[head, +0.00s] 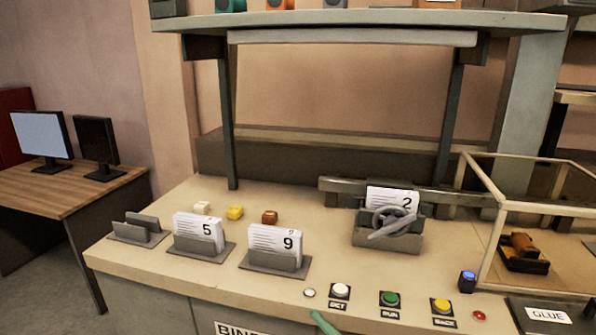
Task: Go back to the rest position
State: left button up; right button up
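Neither of my grippers shows in the head view. On the workbench (170,262), a stack of sheets marked 5 (197,225) stands in a grey holder (200,249). A stack marked 9 (275,238) stands in another grey holder (275,263) to its right. A holder at the far left (138,231) is empty. A stack marked 2 (393,197) stands upright in a grey device with a handwheel (393,222) at the right of the bench.
White (202,208), yellow (235,212) and brown (270,217) blocks lie behind the holders. White (340,290), green (390,298) and yellow (441,306) buttons line the front edge. A glass-sided enclosure (496,235) stands right. A shelf (350,20) hangs above.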

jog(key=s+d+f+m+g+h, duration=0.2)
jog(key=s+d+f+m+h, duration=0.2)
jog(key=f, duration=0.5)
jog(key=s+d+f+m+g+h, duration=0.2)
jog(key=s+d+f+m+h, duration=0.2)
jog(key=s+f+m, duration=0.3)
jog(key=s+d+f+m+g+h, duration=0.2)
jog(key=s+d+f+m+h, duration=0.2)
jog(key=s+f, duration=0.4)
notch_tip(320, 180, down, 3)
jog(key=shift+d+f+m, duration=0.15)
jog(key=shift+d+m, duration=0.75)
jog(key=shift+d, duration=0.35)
